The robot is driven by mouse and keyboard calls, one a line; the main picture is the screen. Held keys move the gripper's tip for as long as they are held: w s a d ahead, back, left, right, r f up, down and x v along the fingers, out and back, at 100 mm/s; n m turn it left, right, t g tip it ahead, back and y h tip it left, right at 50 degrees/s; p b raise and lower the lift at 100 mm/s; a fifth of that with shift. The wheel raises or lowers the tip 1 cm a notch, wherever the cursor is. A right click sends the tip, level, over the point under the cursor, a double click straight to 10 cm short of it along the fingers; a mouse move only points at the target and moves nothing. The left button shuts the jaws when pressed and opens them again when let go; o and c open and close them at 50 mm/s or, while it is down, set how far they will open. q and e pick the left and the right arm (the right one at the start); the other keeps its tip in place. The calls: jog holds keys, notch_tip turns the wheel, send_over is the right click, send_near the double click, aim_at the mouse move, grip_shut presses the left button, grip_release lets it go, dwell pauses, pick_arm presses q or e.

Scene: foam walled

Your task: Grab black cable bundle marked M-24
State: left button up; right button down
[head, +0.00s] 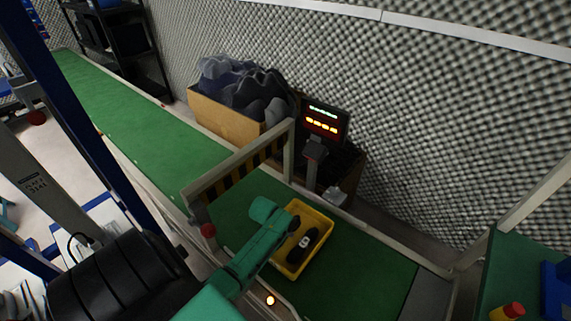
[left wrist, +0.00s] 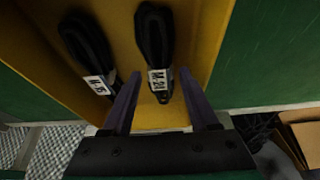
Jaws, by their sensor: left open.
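In the left wrist view, the black cable bundle marked M-24 (left wrist: 154,38) lies in a yellow tray (left wrist: 205,22), its white label facing up. A second black bundle (left wrist: 85,42) lies to its left, with a white label that is hard to read. My left gripper (left wrist: 160,92) is open, its two fingers on either side of the M-24 bundle's labelled end; I cannot tell whether they touch it. In the head view, my left gripper (head: 293,224) is over the yellow tray (head: 326,226), where a black bundle (head: 303,246) shows. My right gripper is out of view.
The tray stands on a green conveyor (head: 375,275) with a pale frame (head: 245,155) across it. A box of grey foam (head: 225,118) and a lit display (head: 325,122) stand behind. A red-and-yellow button (head: 508,311) is at the lower right.

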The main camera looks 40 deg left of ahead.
pick_arm(q)
jog(key=shift+x, duration=0.85)
jog(key=shift+r, duration=0.15)
grip_shut()
